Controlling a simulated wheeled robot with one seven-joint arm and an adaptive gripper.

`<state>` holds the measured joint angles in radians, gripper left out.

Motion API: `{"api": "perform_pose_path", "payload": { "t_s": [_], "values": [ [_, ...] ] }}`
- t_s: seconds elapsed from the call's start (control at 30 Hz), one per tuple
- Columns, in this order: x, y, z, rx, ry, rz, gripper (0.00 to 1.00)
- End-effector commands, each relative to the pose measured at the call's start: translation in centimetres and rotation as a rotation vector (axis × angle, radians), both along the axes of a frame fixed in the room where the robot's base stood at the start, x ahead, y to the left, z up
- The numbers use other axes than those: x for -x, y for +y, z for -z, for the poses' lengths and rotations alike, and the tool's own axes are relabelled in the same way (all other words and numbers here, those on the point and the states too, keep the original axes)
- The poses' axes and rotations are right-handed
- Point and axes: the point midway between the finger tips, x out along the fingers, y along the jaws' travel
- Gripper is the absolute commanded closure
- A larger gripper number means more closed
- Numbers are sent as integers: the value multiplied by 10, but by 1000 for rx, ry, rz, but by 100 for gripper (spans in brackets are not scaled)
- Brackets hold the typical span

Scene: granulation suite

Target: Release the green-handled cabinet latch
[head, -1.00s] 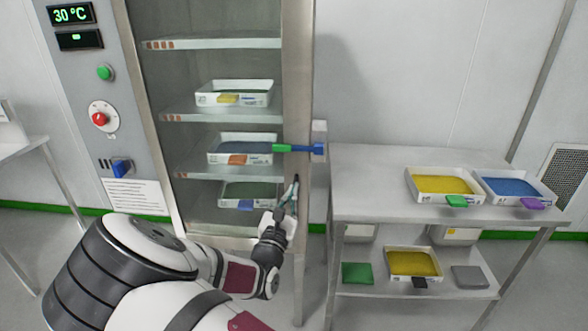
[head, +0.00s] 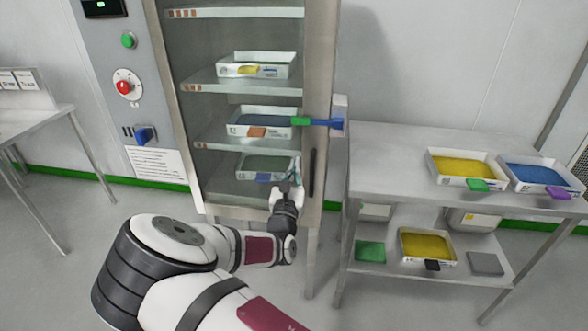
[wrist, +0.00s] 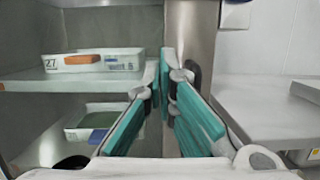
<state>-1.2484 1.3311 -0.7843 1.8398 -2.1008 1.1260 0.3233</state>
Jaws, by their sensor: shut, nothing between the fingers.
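My gripper (head: 297,165) is below the green handle, in front of the lower part of the cabinet and apart from the latch. In the wrist view my gripper (wrist: 166,60) has its teal-padded fingers shut and empty, pointing at the post. The latch's green handle does not show there.
A dark upright handle (head: 312,173) is on the post, close right of my gripper. Cabinet shelves hold white trays (head: 257,65). A steel table (head: 390,165) with trays of yellow and blue material stands to the right. Another table (head: 40,125) stands at left.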

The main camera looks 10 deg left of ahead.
Motion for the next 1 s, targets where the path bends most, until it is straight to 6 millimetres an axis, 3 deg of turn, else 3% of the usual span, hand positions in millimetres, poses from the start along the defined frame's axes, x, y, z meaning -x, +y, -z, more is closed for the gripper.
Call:
{"api": "perform_pose_path", "payload": {
  "t_s": [0.33, 0.43, 0.6, 1.0],
  "values": [
    [-67, -3, -16, 1, -1, 0, 100],
    [-62, -1, -36, 0, -1, -1, 100],
    [-62, -2, -51, 1, 1, 0, 100],
    [-62, -2, -56, 0, 0, 1, 100]
  ]
}}
